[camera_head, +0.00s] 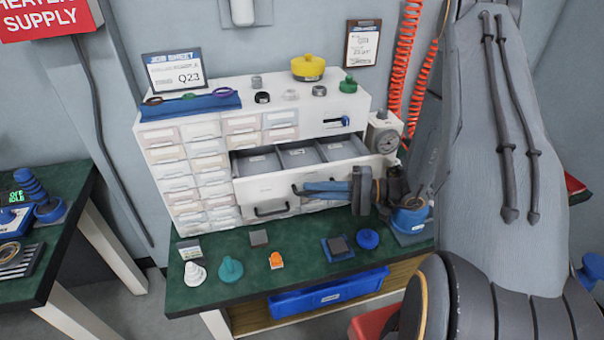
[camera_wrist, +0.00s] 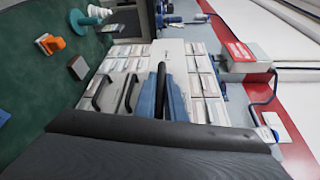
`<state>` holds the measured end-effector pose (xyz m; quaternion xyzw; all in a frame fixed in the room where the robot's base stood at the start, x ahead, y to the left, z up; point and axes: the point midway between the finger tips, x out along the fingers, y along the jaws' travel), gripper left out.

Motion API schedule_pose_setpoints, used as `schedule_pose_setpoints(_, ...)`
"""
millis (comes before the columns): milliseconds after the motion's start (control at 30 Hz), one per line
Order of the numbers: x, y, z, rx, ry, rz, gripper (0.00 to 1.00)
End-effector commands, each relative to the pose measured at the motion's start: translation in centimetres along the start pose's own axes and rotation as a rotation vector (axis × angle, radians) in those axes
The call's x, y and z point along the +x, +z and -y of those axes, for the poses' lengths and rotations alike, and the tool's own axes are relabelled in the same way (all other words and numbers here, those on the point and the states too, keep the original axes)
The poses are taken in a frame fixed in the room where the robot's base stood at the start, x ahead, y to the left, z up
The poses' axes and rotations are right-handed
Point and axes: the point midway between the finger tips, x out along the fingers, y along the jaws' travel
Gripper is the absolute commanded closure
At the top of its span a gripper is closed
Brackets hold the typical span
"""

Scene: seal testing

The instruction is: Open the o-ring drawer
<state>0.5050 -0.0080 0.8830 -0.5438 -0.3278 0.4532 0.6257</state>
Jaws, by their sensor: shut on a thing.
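A white cabinet (camera_head: 190,130) stands on the green bench. Its wide drawer (camera_head: 262,187) is pulled out, showing grey compartments inside. The label on its front is too small to read, so I cannot confirm it as the o-ring drawer. My gripper (camera_head: 306,188) is at the front of this drawer, with its blue fingers shut on the dark handle. In the wrist view, the handle (camera_wrist: 161,75) lies between the blue fingers (camera_wrist: 161,104). The drawer's far right part is partly hidden behind my arm.
Below is a closed drawer with a dark handle (camera_head: 271,210). On the bench lie a white cone (camera_head: 195,272), a teal cone (camera_head: 230,269), an orange piece (camera_head: 276,260) and a blue knob (camera_head: 367,238). A yellow pot (camera_head: 308,67) sits on the cabinet. A gauge (camera_head: 386,140) stands right.

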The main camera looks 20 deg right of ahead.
Motion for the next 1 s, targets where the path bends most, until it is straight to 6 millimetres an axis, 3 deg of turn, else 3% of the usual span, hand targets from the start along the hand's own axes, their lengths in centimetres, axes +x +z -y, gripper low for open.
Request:
schedule_pose_setpoints(200, -1.9, 3.4, -0.7, -0.005, -0.001, -0.012, 1.00)
schedule_pose_setpoints(333, -2.4, 4.6, -1.0, -0.007, 0.001, -0.011, 1.00)
schedule_pose_setpoints(800, -2.6, 5.2, -1.2, -0.011, 0.001, -0.009, 1.00)
schedule_pose_setpoints(833, -2.6, 5.2, -1.2, -0.011, 0.001, -0.009, 0.85)
schedule_pose_setpoints(900, -2.5, 5.3, -1.2, -0.009, 0.001, -0.007, 0.73)
schedule_pose_setpoints(1000, -2.3, 5.4, -1.2, -0.008, 0.001, -0.002, 0.71)
